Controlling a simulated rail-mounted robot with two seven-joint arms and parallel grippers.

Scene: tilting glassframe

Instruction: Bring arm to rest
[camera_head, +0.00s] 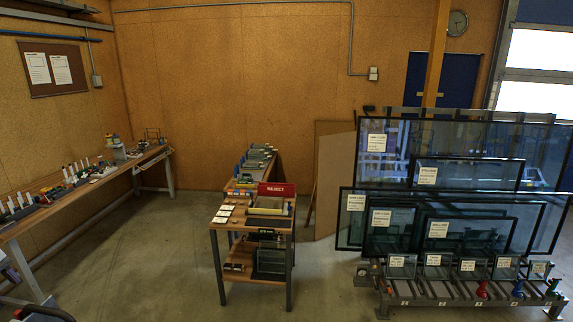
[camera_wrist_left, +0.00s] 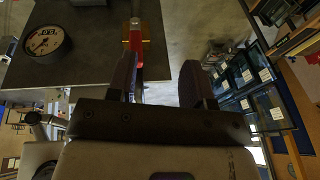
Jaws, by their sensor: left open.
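My left gripper (camera_wrist_left: 158,72) shows in the left wrist view with its two dark fingers spread apart. The gap between the fingers is empty, with grey floor and part of a dark bench behind it. A red and yellow piece (camera_wrist_left: 136,40) stands at the bench's edge, beyond the left finger; I cannot tell whether they touch. In the head view neither gripper can be made out. My right gripper is not in view.
The dark bench (camera_wrist_left: 95,65) carries a round dial gauge (camera_wrist_left: 47,40). Framed glass panes (camera_head: 450,190) stand in a rack (camera_head: 440,290) at the right. A trolley (camera_head: 252,230) with a red sign stands mid-room. A long workbench (camera_head: 100,187) runs along the left. Floor between is clear.

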